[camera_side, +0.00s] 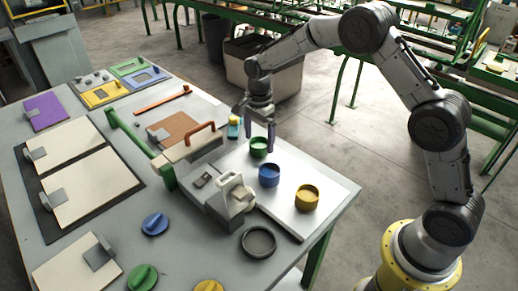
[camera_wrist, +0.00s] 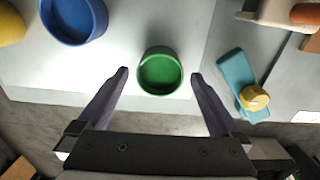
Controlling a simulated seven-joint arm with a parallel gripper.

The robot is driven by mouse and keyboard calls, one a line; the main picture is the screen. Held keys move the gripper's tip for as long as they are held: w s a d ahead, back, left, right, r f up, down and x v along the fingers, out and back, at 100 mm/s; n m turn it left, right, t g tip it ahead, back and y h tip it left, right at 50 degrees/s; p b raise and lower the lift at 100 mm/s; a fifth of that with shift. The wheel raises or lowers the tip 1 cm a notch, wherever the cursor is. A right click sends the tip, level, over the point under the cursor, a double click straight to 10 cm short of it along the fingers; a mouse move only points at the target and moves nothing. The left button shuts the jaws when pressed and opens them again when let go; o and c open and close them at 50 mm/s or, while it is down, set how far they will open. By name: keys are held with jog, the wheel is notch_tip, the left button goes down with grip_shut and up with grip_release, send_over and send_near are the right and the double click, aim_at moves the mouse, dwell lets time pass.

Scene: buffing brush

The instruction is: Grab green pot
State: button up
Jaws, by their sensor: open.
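The green pot (camera_side: 258,148) is a small round open cup standing on the white board near the table's far right edge. In the wrist view the green pot (camera_wrist: 160,72) shows from above, just beyond and between the fingertips. My gripper (camera_side: 258,136) is open and empty, with its fingers pointing down above and around the pot in the side view. In the wrist view my gripper (camera_wrist: 159,76) has one finger to each side of the pot, with gaps on both sides. I cannot tell how far the fingertips are above the board.
The blue pot (camera_side: 269,176) and yellow pot (camera_side: 307,198) stand on the same white board (camera_side: 288,222). A teal block with a yellow knob (camera_wrist: 244,88) lies beside the green pot.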

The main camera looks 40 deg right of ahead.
notch_tip(320, 180, down, 2)
jog(key=shift+f, duration=0.1)
jog(key=c, duration=1.4)
